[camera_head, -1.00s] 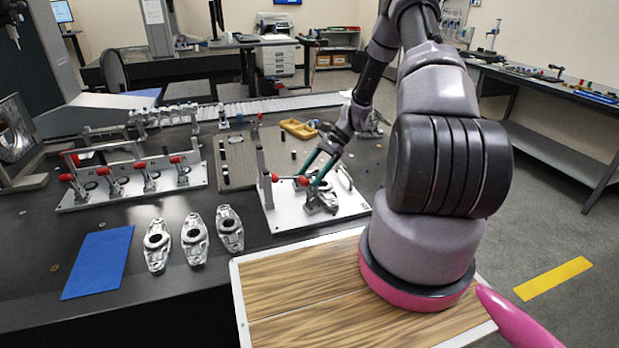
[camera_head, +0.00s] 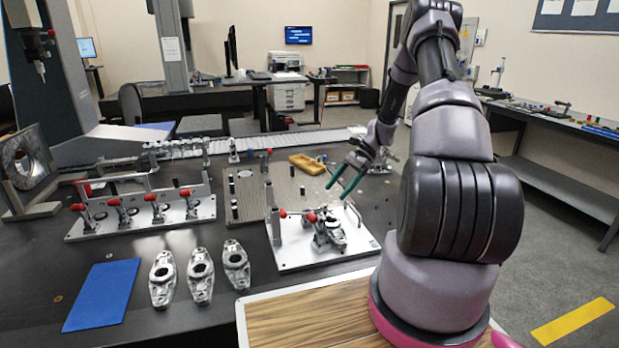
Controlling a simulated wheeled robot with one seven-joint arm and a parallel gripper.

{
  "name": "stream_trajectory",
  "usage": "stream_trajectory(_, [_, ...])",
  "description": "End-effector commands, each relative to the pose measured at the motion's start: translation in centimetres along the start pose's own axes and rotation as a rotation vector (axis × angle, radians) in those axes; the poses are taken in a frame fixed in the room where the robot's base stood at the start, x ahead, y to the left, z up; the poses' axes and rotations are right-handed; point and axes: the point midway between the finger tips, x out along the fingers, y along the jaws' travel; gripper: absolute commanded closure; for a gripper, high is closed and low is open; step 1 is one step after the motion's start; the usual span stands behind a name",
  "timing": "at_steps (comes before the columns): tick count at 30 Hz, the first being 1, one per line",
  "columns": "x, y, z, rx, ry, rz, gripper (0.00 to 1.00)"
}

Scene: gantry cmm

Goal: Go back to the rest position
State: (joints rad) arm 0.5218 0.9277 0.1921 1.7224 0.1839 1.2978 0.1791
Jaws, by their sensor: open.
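My gripper (camera_head: 340,190) is open and empty, its green fingers in the air above the white fixture plate (camera_head: 300,258). A metal part (camera_head: 327,232) sits on that plate by a red-tipped clamp, below and to the left of the fingers and apart from them. My arm reaches up from its base at the lower right and bends back down to the gripper. Three similar metal parts lie in a row on the dark table: a left one (camera_head: 163,279), a middle one (camera_head: 200,275) and a right one (camera_head: 236,264).
A blue mat (camera_head: 102,295) lies at the front left. A long fixture with red-handled clamps (camera_head: 140,215) stands behind it. A grey pegged plate (camera_head: 248,196) and a yellow tray (camera_head: 307,164) are further back. A side bench (camera_head: 560,125) runs along the right. Floor there is open.

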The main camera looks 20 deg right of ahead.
Motion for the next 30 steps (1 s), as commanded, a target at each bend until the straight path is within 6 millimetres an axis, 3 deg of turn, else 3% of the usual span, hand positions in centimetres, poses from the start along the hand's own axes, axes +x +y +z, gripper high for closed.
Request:
stream_trajectory(5, [-0.7, -0.1, 0.9, -0.021, 0.022, 0.001, 0.18])
stream_trajectory(8, [-2.2, -0.2, 3.2, -0.073, 0.075, 0.005, 0.18])
stream_trajectory(14, [-6.5, 0.6, 10.6, -0.24, 0.246, 0.014, 0.18])
stream_trajectory(20, [-9.9, 2.7, 18.1, -0.413, 0.415, 0.01, 0.18])
stream_trajectory(30, [-13.3, 9.2, 29.3, -0.702, 0.678, -0.033, 0.18])
